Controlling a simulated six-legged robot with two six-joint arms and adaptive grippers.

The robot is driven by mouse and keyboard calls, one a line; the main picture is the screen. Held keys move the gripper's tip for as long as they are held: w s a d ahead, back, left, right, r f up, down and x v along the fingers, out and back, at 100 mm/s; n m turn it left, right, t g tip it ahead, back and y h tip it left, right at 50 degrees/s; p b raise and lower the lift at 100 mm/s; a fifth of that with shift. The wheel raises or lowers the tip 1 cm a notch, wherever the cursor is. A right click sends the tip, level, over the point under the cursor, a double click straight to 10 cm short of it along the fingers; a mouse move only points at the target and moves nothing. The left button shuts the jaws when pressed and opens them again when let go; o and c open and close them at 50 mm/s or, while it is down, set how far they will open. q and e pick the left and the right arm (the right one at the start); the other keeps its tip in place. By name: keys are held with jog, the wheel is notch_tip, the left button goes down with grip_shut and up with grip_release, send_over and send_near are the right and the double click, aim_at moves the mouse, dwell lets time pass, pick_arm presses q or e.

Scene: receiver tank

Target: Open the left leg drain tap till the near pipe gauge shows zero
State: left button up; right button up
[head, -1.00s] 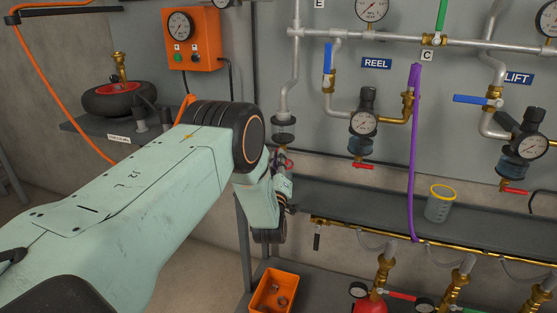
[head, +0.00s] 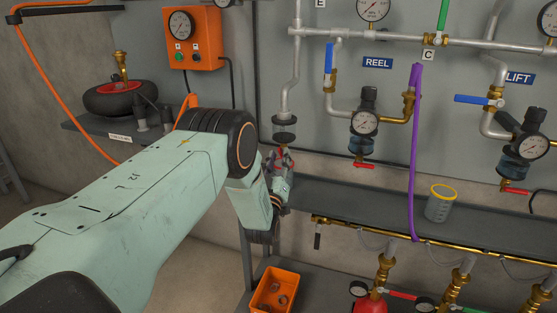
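The left pipe leg (head: 296,75) drops from the white main pipe to a dark flanged fitting (head: 284,125). My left gripper (head: 279,158) is just below this fitting, at the end of my pale green arm. Something red shows among its fingers; whether this is the drain tap's handle, and whether the fingers touch or grip it, I cannot tell. The drain tap is mostly hidden by the gripper. A round gauge (head: 372,8) stands on the main pipe at the top, cut by the picture edge; its needle is too small to read. My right gripper is not in view.
A grey shelf (head: 350,207) runs below the pipes, with a clear yellow-rimmed cup (head: 440,204) on it. A purple hose (head: 414,150) hangs in front. An orange bin (head: 272,293) sits low. The REEL regulator (head: 363,123) is to the right.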

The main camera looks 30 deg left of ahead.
pick_arm(q)
jog(key=shift+s, duration=0.1)
jog(key=v, duration=1.2)
dwell(2.3)
